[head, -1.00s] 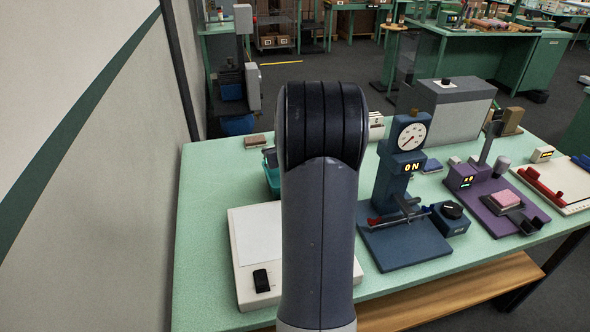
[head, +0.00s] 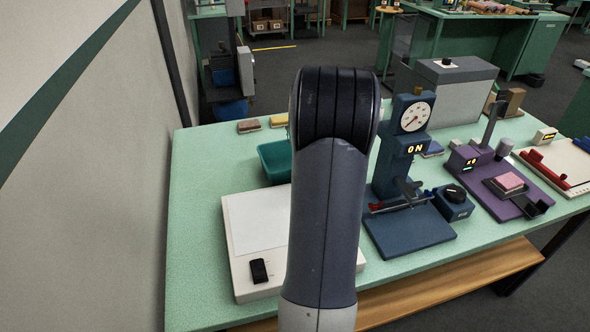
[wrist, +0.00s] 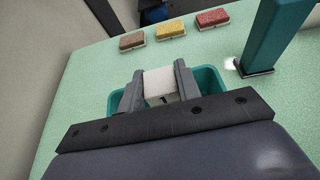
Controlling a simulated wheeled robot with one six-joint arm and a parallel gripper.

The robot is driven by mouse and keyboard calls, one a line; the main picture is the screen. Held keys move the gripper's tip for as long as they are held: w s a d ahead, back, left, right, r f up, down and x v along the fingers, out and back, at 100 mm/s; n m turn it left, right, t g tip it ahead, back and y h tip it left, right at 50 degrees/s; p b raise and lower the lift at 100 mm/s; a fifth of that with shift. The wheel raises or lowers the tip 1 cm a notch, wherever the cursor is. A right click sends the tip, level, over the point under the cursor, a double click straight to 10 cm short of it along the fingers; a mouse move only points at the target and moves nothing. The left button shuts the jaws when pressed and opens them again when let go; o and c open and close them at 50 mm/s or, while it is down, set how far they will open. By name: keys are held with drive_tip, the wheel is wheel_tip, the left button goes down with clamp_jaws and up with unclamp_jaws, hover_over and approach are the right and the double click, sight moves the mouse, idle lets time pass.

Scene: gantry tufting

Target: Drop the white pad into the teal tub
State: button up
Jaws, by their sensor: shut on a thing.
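The white pad (wrist: 159,83) is between the two fingers of my gripper (wrist: 158,82) in the wrist view, and the fingers are shut on it. The teal tub (wrist: 205,82) lies behind and below the fingers in that view, with its walls showing on both sides of them. I cannot tell the pad's height over the tub. In the head view the tub (head: 273,163) stands on the green table, partly hidden by my arm. My gripper and the pad are hidden behind my arm there.
Brown (wrist: 132,40), yellow (wrist: 171,28) and red (wrist: 213,17) pads lie beyond the tub. A teal post (wrist: 272,38) stands to its right in the wrist view. A white flat device (head: 262,235) and a blue gauge stand (head: 405,235) are nearer me on the table.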

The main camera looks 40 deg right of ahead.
drive_tip(key=shift+f, duration=0.6)
drive_tip(key=o, duration=1)
drive_tip(key=shift+o, duration=0.2)
drive_tip(key=shift+s+r, duration=0.1)
drive_tip(key=v, duration=1)
drive_tip(key=shift+s+a+b, duration=0.2)
drive_tip(key=shift+s+b, duration=0.1)
drive_tip(key=shift+b, duration=0.15)
